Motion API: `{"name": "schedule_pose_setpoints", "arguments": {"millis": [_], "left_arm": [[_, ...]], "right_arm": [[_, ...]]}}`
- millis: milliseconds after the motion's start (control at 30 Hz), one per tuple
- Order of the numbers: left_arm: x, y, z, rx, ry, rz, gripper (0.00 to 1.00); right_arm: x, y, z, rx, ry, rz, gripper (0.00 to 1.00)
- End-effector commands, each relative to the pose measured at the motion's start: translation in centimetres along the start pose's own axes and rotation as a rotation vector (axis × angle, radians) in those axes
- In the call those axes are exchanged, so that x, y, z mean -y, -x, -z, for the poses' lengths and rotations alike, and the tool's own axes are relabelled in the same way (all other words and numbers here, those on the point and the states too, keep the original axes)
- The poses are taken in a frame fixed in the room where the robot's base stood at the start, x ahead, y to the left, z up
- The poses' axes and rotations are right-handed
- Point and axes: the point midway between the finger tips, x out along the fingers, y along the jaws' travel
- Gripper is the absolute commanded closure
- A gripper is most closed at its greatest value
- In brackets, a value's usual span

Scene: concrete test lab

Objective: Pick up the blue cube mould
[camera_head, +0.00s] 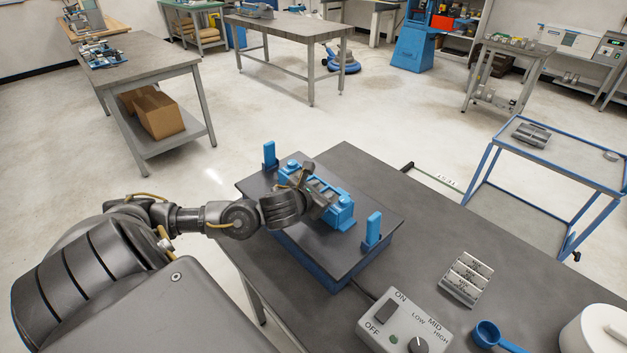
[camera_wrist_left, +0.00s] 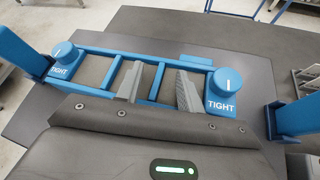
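The blue cube mould (camera_head: 343,216) lies on the dark plate of a blue-based vibrating table (camera_head: 312,250). In the left wrist view the mould (camera_wrist_left: 98,51) shows open compartments split by blue walls, with a round blue knob marked TIGHT at each end. My left gripper (camera_head: 316,190) is over the middle of the mould and hides part of it. In the left wrist view its two fingers (camera_wrist_left: 158,88) are apart, one on each side of a blue dividing wall, with gaps visible. Contact with the mould cannot be told. My right gripper is not in view.
Blue upright posts (camera_head: 373,229) stand at two sides of the plate. A grey control box (camera_head: 408,325) with switch and dial, a grey three-part mould (camera_head: 466,278), a blue scoop (camera_head: 489,335) and a white container (camera_head: 598,330) are on the bench.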

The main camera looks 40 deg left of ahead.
Motion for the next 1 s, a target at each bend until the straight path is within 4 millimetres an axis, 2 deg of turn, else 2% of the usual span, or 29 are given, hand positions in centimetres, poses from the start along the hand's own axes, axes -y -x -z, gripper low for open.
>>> {"name": "schedule_pose_setpoints", "arguments": {"millis": [200,500,1000], "left_arm": [[0.08,-0.17,0.49,-0.009,-0.006,0.000,0.62],[0.09,-0.14,0.53,-0.010,-0.006,0.000,1.00],[0.23,-0.14,0.54,-0.010,-0.005,0.003,1.00]], "right_arm": [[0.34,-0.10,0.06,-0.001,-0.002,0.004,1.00],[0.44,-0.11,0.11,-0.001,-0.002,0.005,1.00],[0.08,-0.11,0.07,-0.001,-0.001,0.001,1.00]]}}
